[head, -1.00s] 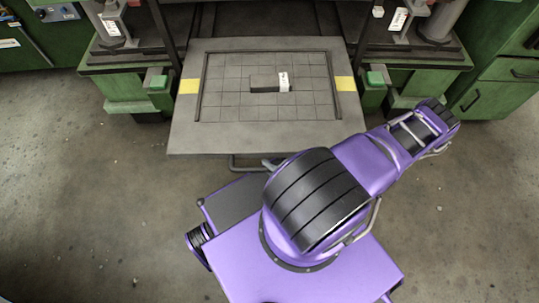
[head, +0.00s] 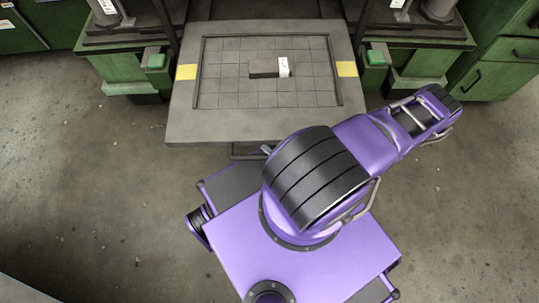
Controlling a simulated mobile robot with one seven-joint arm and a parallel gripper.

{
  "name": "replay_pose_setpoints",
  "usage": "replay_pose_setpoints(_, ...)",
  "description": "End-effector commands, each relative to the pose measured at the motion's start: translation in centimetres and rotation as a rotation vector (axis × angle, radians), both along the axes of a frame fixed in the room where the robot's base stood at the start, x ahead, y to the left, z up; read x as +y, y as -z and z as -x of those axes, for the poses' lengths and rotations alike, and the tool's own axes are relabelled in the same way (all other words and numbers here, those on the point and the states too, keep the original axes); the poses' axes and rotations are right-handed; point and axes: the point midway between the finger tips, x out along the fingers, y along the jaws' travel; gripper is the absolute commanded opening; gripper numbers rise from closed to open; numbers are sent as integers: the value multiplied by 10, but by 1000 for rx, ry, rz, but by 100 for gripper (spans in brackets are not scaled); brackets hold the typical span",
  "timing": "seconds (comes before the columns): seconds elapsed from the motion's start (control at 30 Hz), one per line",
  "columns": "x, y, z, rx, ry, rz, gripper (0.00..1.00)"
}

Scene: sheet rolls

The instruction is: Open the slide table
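The slide table (head: 183,125) is a grey plate with a grid and a raised dark frame. It sticks out from the dark opening between the green machine sides, with a yellow mark on its left (head: 187,72) and right (head: 347,69) edges. A handle bar (head: 245,153) shows below its front edge, partly hidden behind my purple arm. My arm stands in front of the table and bends out to the right. My gripper cannot be made out; the arm hides the area beside the handle.
A small dark block (head: 262,70) with a white tag (head: 284,67) lies on the table. Green blocks stand beside it at left (head: 154,62) and right (head: 376,57). Green drawers (head: 515,65) are at the far right. The concrete floor (head: 90,200) is clear on both sides.

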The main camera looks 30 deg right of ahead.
Motion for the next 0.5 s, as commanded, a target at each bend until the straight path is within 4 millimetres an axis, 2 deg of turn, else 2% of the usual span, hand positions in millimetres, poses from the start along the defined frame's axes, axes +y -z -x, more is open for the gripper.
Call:
replay_pose_setpoints(0.37, 0, 0, 0, -1, 0, 0, 55)
replay_pose_setpoints(0.5, -2, -1, 8, 0, 1, 0, 55)
